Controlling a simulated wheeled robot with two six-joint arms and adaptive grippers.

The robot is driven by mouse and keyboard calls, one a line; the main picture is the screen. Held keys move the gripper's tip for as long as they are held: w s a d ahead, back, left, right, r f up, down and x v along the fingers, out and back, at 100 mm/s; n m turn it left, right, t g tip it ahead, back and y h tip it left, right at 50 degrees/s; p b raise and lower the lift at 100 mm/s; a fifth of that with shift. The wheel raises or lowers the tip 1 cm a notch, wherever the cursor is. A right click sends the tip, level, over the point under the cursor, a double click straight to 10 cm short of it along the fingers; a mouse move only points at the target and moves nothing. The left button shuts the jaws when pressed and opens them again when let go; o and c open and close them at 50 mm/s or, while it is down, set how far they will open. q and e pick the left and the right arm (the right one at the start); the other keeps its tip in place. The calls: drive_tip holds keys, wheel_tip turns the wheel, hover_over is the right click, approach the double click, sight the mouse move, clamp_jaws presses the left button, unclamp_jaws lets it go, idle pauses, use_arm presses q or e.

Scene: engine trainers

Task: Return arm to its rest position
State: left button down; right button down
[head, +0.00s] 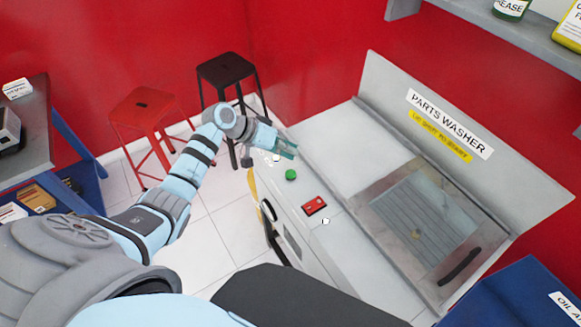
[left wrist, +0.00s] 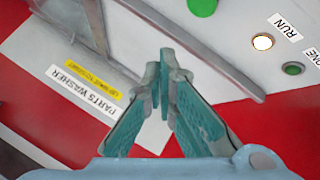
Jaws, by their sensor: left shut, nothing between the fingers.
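My left arm (head: 190,160) reaches forward from the lower left in the head view. My left gripper (head: 291,152) is at the far left end of the parts washer (head: 340,150), over or beside its control panel. I cannot tell whether it touches the panel. In the left wrist view the two fingers (left wrist: 162,95) are together with nothing between them. A green button (head: 291,174) is just below the gripper on the panel, and a red switch (head: 315,206) is further along. A lit lamp (left wrist: 263,42) by the word RUN shows in the left wrist view. My right gripper is not in view.
A red stool (head: 143,108) and a black stool (head: 226,72) stand behind the arm by the red wall. A grey-topped bench (head: 35,125) is at the left. A blue cabinet (head: 515,290) is at the lower right, and a shelf (head: 490,25) is above the washer.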

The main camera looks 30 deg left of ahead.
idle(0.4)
use_arm(q)
drive_tip(key=shift+f, duration=0.1)
drive_tip(key=shift+m+g+y, duration=0.5)
drive_tip(key=shift+g+y, duration=0.2)
drive_tip(key=s+f, duration=0.2)
drive_tip(key=s+d+f, duration=0.1)
drive_tip(key=s, duration=0.1)
drive_tip(key=s+d+f, duration=0.1)
drive_tip(key=s+f, duration=0.1)
drive_tip(key=s, duration=0.1)
drive_tip(key=shift+d+f, duration=0.2)
drive_tip(key=shift+f, duration=0.1)
drive_tip(key=s+a+n+g+y, duration=0.1)
drive_tip(key=s+y, duration=0.6)
drive_tip(key=s, duration=1.7)
wheel_tip(320, 180, down, 18)
drive_tip(key=a+f+g+b, duration=0.1)
drive_tip(key=a+b, duration=0.1)
drive_tip(key=s+f+g+b, duration=0.1)
drive_tip(key=s+f, duration=1.4)
drive_tip(key=shift+s+a+f+h, duration=0.3)
drive_tip(key=shift+s+a, duration=0.05)
drive_tip(key=shift+a, duration=0.05)
